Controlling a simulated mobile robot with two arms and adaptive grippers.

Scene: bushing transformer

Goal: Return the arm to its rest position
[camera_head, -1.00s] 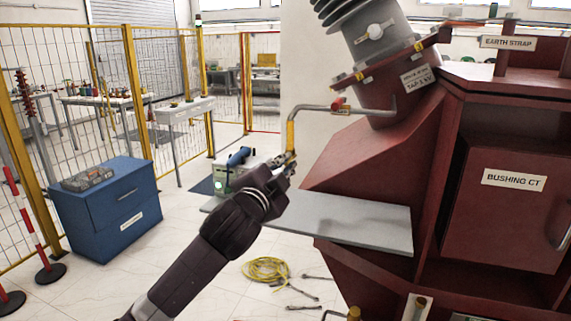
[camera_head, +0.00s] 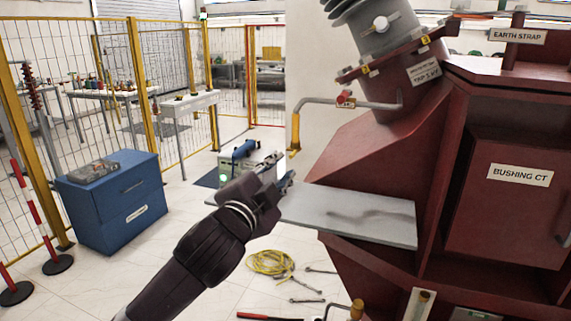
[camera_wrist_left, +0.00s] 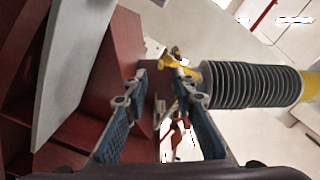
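My left arm comes in from the lower left in the head view. Its gripper (camera_head: 280,168) is open, with a gap between the two fingers and nothing held. It appears over the left part of the grey shelf plate (camera_head: 365,217) and below the yellow end (camera_head: 295,132) of the bent grey pipe (camera_head: 350,104). In the left wrist view the fingers (camera_wrist_left: 160,95) are apart with blue inner pads. A yellow fitting (camera_wrist_left: 172,66) and a dark ribbed cylinder (camera_wrist_left: 252,85) show beyond them. My right gripper is not in view.
The red transformer housing (camera_head: 365,150) with its ribbed bushing (camera_head: 385,35) fills the right. A blue cabinet (camera_head: 112,205) stands at left, by a yellow-framed mesh fence (camera_head: 157,100). A coiled yellow cable (camera_head: 270,263) and tools lie on the floor.

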